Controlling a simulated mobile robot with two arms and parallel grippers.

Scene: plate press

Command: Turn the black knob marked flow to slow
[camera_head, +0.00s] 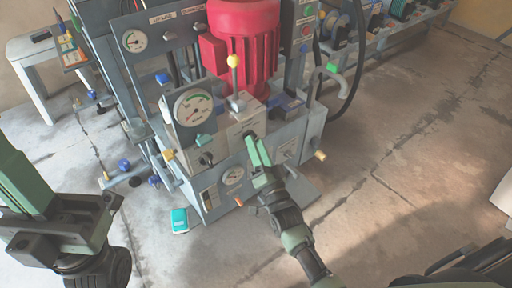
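A grey press unit stands ahead, with a light front panel (238,124) that carries dials and knobs. A black knob (206,159) sits on the panel's lower left, below a large round gauge (194,107). Another small dark knob (249,135) shows on the panel at the fingertips of my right gripper (256,141). The label lettering is too small to read, so I cannot tell which knob is marked flow. The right gripper's green fingers lie close together, and contact with the dark knob is unclear. My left gripper (28,178) is at the far left, away from the panel.
A yellow-topped lever (233,62) rises above the panel, in front of a red motor (247,40). A green handle (205,140) sits below the large gauge. A teal box (180,220) lies on the floor at the unit's base.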

